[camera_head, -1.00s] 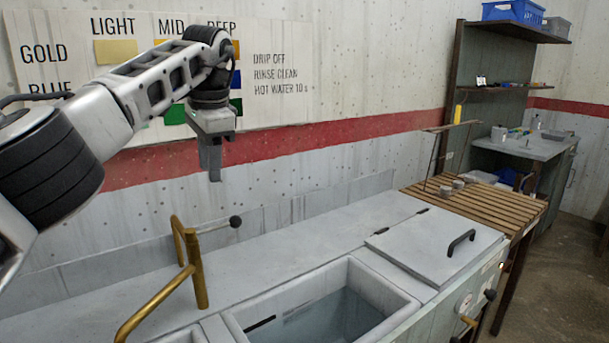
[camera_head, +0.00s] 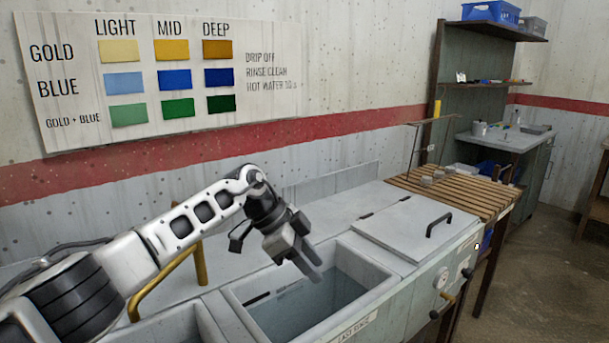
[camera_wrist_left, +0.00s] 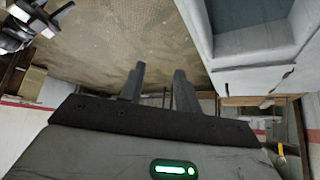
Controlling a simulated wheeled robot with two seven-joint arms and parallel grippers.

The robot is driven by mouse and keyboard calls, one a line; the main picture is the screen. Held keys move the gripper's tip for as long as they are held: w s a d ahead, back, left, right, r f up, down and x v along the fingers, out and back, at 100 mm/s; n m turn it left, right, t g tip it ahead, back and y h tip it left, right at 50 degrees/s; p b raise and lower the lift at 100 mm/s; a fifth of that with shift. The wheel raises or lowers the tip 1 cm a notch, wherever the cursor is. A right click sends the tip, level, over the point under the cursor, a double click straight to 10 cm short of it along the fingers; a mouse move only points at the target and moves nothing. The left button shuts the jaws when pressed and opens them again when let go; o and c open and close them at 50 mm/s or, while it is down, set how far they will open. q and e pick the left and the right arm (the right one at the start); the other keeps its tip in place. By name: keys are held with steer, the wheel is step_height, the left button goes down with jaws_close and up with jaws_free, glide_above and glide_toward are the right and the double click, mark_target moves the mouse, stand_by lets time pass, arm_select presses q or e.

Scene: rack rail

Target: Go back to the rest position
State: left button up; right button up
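My left arm comes in from the left in the head view. Its gripper (camera_head: 312,272) points down and right, in front of the open water basin (camera_head: 240,312) in the picture. In the left wrist view the two fingers of the left gripper (camera_wrist_left: 160,84) stand apart with nothing between them. Black and white robot parts, probably of my right arm, show at the top left corner of that view; whether its gripper is open cannot be told. The head view does not show my right arm.
A closed lid (camera_head: 400,228) with a black handle lies right of the basin. A slatted wooden rack (camera_head: 480,200) holds small grey pieces. Open floor (camera_head: 540,275) shows at right.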

arm_select(q)
steer(key=s+d+f+t+h, duration=0.3)
steer(key=s+d+f+h, duration=0.1)
steer(key=s+d+h, duration=0.7)
steer(key=s+a+f+n+t+y, duration=0.3)
steer(key=a+f+n+t+y, duration=0.3)
steer(key=a+n, duration=0.25)
steer(key=s+a+f+n+t+y, duration=0.2)
steer(key=a+f+n+t+y, duration=0.4)
steer(key=a, duration=0.3)
steer(key=s+a+f+n+g+y, duration=0.1)
steer(key=s+a+f+g, duration=0.1)
steer(key=s+a+f, duration=0.2)
steer(key=s+a+f+n+g+y, duration=0.1)
steer(key=s+a+f, duration=0.3)
steer(key=s, duration=0.5)
steer(key=shift+s+a+f+g+y, duration=0.4)
steer(key=shift+a+g+y, duration=0.25)
steer(key=shift+g, duration=0.15)
